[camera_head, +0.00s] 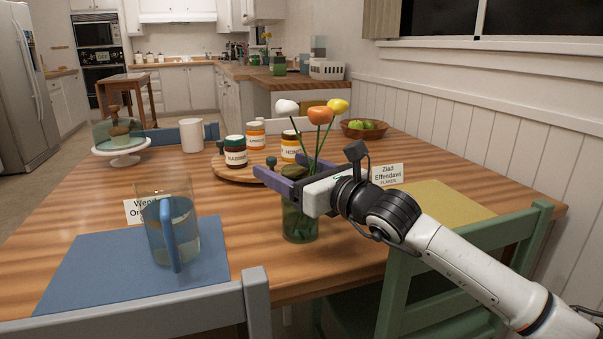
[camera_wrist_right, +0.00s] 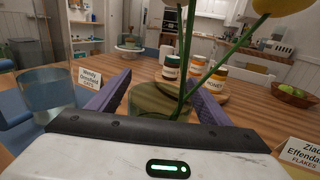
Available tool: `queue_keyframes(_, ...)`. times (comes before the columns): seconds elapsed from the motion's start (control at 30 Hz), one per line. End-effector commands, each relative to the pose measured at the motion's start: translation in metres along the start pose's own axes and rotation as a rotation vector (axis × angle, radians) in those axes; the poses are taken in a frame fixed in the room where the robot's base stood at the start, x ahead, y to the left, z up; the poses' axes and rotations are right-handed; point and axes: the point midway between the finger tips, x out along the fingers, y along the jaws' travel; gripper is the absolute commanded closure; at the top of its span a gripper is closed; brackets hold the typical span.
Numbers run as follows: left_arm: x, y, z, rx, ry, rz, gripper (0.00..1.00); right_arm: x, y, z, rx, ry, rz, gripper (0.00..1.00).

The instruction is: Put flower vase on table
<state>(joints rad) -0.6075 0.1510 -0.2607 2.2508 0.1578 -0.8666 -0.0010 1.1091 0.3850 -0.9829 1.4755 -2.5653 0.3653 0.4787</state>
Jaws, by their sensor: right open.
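The flower vase (camera_head: 300,224) is a greenish glass holding white, orange and yellow flowers. It appears upright on the wooden table (camera_head: 350,250), near the front edge. My right gripper (camera_head: 282,166) is at the vase's upper part, with its purple fingers open on either side of the rim and stems. In the right wrist view, the vase (camera_wrist_right: 155,99) sits between the two spread fingers (camera_wrist_right: 158,92), with stems rising past the right finger. Whether a finger touches the glass I cannot tell. My left gripper is not in view.
A glass pitcher (camera_head: 185,235) stands on a blue placemat (camera_head: 90,270) at left. Jars (camera_head: 236,152) stand on a round wooden board behind the vase. A name card (camera_head: 388,174) and a yellow placemat (camera_head: 430,205) lie right. A green chair (camera_head: 395,290) stands at the front right.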

Motion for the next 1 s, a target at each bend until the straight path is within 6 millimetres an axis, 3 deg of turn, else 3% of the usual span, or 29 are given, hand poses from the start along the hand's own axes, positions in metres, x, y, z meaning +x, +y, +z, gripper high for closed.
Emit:
queue_keyframes(0.17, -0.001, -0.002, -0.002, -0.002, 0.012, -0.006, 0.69, -0.024, -0.001, 0.000, 0.002, 0.001, 0.000, 0.28)
queue_keyframes(0.6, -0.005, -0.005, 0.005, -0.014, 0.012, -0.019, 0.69, -0.107, -0.001, 0.000, 0.000, 0.001, -0.001, 0.28)
queue_keyframes(0.77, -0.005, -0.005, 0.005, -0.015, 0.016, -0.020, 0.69, -0.119, -0.001, 0.000, -0.001, 0.001, -0.001, 0.28)
queue_keyframes(1.0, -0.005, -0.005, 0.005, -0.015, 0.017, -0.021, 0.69, -0.120, 0.000, 0.001, -0.001, 0.000, -0.001, 0.28)
